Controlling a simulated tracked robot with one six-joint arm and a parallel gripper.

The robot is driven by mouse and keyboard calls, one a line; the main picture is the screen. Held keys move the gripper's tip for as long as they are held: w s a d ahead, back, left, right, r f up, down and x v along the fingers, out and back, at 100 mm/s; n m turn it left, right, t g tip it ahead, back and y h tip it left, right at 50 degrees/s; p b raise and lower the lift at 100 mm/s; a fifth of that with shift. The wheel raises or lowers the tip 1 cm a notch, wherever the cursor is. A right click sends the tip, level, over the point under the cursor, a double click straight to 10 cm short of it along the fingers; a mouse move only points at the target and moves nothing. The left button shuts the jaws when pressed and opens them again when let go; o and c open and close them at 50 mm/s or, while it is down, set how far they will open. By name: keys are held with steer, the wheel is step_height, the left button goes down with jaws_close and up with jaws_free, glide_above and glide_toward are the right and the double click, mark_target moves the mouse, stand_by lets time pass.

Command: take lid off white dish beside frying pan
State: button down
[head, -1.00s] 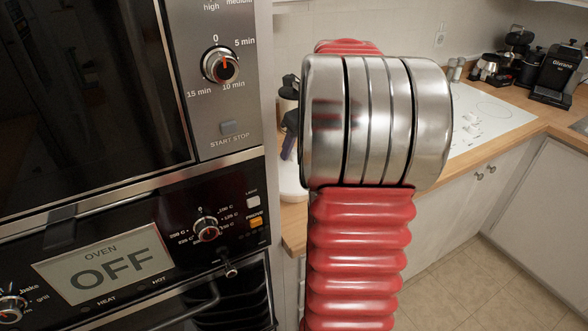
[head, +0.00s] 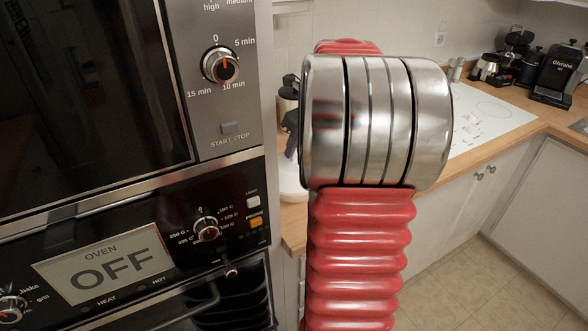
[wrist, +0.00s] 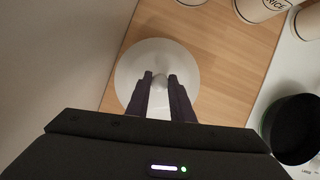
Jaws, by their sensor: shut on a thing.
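A round white lid (wrist: 188,62) with a small knob fills the middle of the wrist view. It is seen from above, and the white dish under it cannot be told apart from it. My gripper (wrist: 160,82) has its two dark purple fingers shut on the lid's knob. I cannot tell whether the lid is raised. The dark frying pan (wrist: 296,128) is at the right edge of the wrist view. In the head view, my arm hides most of this spot, and only a white edge (head: 291,182) shows left of it.
Pale canisters (wrist: 262,8) stand beyond the lid on the wooden counter (wrist: 222,45). A pale wall (wrist: 50,60) is at the left. In the head view, the oven (head: 130,250) stands close at the left, and a white cooktop (head: 490,115) lies farther right.

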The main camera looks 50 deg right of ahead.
stand_by(0.5)
step_height(320, 180, up, 10)
stand_by(0.6)
stand_by(0.5)
